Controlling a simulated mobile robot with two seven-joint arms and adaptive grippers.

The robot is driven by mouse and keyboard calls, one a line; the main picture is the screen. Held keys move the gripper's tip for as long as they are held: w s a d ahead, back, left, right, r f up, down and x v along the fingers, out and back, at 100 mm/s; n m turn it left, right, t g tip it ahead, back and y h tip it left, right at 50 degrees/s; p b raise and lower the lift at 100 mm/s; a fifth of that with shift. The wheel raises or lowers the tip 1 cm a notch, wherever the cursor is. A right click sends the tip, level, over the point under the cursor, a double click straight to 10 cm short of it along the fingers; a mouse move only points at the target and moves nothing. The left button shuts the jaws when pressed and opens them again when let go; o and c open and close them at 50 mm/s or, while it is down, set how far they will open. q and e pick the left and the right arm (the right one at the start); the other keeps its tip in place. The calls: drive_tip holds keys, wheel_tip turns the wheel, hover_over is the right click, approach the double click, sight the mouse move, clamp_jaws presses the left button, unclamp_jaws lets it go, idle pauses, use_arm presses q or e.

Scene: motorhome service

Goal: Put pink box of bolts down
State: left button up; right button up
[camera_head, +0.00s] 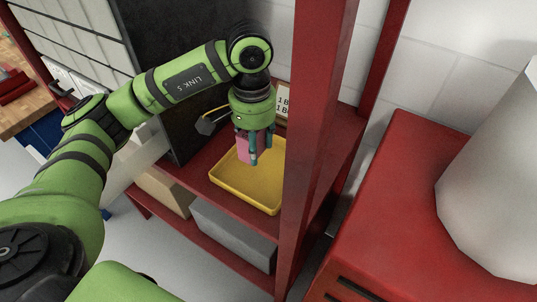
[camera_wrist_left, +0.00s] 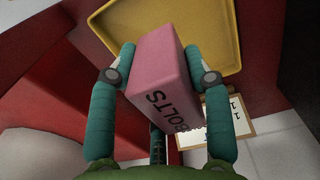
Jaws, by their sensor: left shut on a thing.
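The pink box of bolts (camera_head: 243,149) is held between the fingers of my left gripper (camera_head: 258,143). In the left wrist view the box (camera_wrist_left: 161,75) shows the word BOLTS on its side, with my left gripper's fingers (camera_wrist_left: 160,75) shut on both sides of it. A shallow yellow tray (camera_head: 247,186) lies on the red shelf, and the box is above its back left part. In the wrist view the tray (camera_wrist_left: 222,20) is beyond the box. I cannot tell whether the box touches the tray. My right gripper is not in view.
A red shelf post (camera_head: 314,120) stands close to the right of the tray. A white label card (camera_head: 283,101) is behind the gripper. A grey box (camera_head: 232,232) and a tan box (camera_head: 165,191) sit on the lower shelf. A red cabinet (camera_head: 400,190) is at right.

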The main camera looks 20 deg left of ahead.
use_arm(q)
drive_tip(key=p, duration=0.2)
hover_over(256, 183)
drive_tip(key=f, duration=0.4)
drive_tip(key=shift+s+a+f, duration=0.1)
drive_tip(key=shift+s+f, duration=0.1)
drive_tip(key=shift+f, duration=0.15)
drive_tip(key=f+p, duration=0.1)
drive_tip(key=f, duration=0.3)
drive_tip(key=shift+w+f, duration=0.1)
drive_tip(key=shift+w, duration=0.1)
drive_tip(key=shift+f, duration=0.35)
drive_tip(key=o, duration=1.1)
drive_tip(key=shift+o, duration=0.3)
drive_tip(key=shift+r, duration=0.1)
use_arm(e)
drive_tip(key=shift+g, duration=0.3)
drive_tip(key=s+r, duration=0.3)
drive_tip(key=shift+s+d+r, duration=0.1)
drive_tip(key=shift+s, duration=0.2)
